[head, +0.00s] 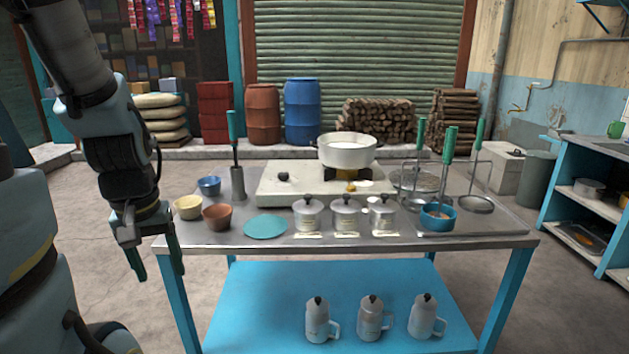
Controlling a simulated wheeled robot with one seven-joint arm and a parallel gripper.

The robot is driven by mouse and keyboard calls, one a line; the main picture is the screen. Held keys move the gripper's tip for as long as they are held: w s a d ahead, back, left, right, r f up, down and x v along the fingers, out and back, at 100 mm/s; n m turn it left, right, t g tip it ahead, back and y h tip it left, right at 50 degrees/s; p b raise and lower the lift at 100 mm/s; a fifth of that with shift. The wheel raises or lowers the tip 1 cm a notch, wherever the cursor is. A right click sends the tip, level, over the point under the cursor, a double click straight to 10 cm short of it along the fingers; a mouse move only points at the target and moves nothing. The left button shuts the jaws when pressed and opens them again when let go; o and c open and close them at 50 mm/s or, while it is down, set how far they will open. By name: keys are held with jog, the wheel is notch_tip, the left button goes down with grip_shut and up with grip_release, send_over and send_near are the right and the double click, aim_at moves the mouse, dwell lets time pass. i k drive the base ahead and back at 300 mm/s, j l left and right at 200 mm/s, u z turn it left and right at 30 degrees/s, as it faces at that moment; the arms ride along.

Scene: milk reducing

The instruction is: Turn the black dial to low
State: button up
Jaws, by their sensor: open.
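The black dial (284,177) is a small dark knob on the left part of the pale stove (300,196). Its setting and any marks are too small to read. A white pot (347,151) stands on the burner at the right part of the stove. My gripper (158,272) hangs at the left with its fingers pointing down, apart and empty. It is left of the table's front left corner, well away from the dial.
Bowls, a teal plate (266,227) and several lidded canisters (346,216) stand along the table's front. A green-handled tool (234,140) stands in a holder left of the stove. Tall green-handled ladles stand at the right. Metal jugs (371,320) stand on the blue lower shelf.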

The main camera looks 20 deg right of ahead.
aim_at(283, 176)
jog(key=i+l+u, duration=0.25)
jog(key=l, duration=0.15)
jog(key=l+u, duration=0.25)
jog(key=l, duration=0.2)
jog(key=i+l+u, duration=0.2)
jog(key=l, duration=0.3)
